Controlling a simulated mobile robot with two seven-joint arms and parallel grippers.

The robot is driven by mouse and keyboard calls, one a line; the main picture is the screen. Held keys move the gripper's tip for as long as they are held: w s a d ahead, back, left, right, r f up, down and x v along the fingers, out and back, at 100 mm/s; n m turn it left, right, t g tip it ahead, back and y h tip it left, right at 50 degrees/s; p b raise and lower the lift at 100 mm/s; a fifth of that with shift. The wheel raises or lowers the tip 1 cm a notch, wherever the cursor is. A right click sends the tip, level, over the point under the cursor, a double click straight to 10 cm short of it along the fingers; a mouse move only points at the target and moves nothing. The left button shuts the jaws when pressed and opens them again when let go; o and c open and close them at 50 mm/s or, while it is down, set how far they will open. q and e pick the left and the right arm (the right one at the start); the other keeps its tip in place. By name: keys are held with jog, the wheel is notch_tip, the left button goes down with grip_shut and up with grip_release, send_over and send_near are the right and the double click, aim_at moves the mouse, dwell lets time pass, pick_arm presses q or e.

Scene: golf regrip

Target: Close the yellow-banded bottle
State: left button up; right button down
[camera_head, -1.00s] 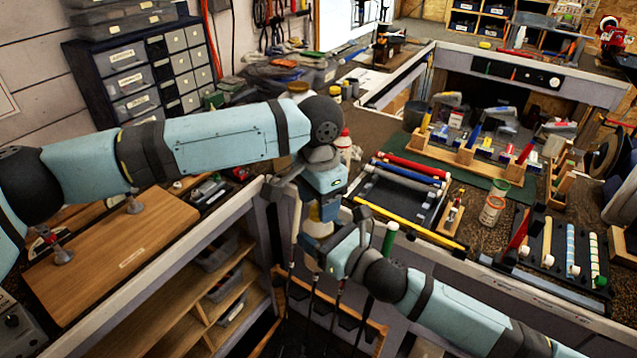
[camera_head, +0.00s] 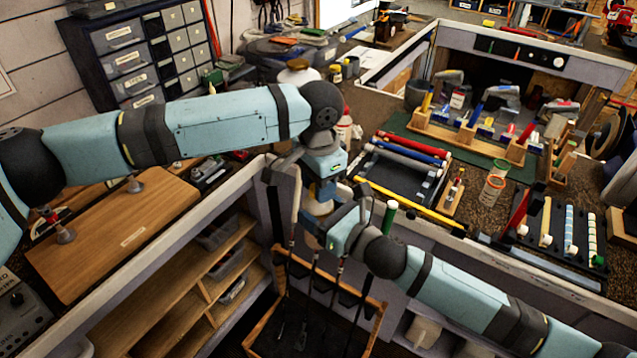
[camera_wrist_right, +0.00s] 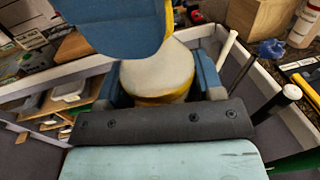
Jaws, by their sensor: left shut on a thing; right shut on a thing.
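The yellow-banded bottle (camera_wrist_right: 158,75) is pale, with a yellow band near its lower visible edge in the right wrist view. It sits between the blue fingers of my right gripper (camera_wrist_right: 165,85), which is shut on it. In the head view only a small pale part of the bottle (camera_head: 318,207) shows between my two grippers. My left gripper (camera_head: 325,186) is right above my right gripper (camera_head: 325,228), close against the bottle's upper end. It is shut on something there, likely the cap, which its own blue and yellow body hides. I cannot tell whether cap and bottle touch.
Below the grippers is an open wooden bin of golf clubs (camera_head: 315,300). To the right, the bench holds a rack of coloured shafts (camera_head: 405,170) and a black tray of grips (camera_head: 550,235). A wooden board (camera_head: 115,225) lies on the left bench.

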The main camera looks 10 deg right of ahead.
pick_arm(q)
jog(key=o, duration=1.1)
notch_tip(320, 180, up, 12)
